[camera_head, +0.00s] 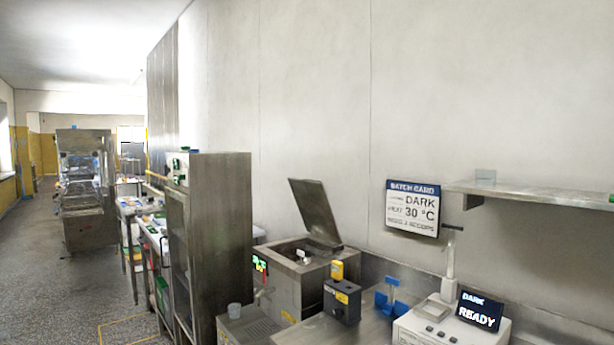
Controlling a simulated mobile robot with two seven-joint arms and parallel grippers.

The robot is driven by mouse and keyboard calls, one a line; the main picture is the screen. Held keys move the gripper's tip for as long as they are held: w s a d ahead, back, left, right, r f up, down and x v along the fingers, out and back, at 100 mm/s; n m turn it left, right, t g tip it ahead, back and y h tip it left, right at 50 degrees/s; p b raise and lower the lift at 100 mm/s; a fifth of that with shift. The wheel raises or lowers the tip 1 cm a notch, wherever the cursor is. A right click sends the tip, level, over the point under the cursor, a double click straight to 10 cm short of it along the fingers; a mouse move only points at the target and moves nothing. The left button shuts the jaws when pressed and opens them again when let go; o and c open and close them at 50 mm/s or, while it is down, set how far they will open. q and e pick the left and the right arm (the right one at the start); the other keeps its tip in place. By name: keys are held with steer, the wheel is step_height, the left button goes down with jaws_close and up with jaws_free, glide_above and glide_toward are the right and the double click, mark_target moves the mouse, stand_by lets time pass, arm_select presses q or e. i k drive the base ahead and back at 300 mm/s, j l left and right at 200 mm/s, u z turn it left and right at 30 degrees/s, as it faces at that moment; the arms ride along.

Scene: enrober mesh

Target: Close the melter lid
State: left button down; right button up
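The melter (296,280) is a steel box against the wall, right of the tall steel cabinet. Its lid (316,212) is a flat metal panel standing open, tilted up and leaning back toward the wall. The melter's top opening shows in front of the lid, with a small pale item at it. A small green display (260,263) is on the melter's left side. Neither of my grippers is in view.
A tall steel cabinet (222,240) stands left of the melter. A black box with a yellow top (342,300), a blue holder (390,300) and a white device reading READY (452,325) stand at the front right. A wall shelf (540,193) juts out at right. Open floor (60,300) lies at left.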

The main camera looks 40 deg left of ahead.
mark_target(311, 198)
steer(key=i+j+z, duration=0.2)
steer(key=j, duration=0.7)
steer(key=j+z, duration=0.2)
steer(key=j, duration=0.7)
steer(key=k+j+z, duration=0.2)
steer(key=j, duration=0.7)
steer(key=j+z, duration=0.2)
steer(key=j, duration=0.75)
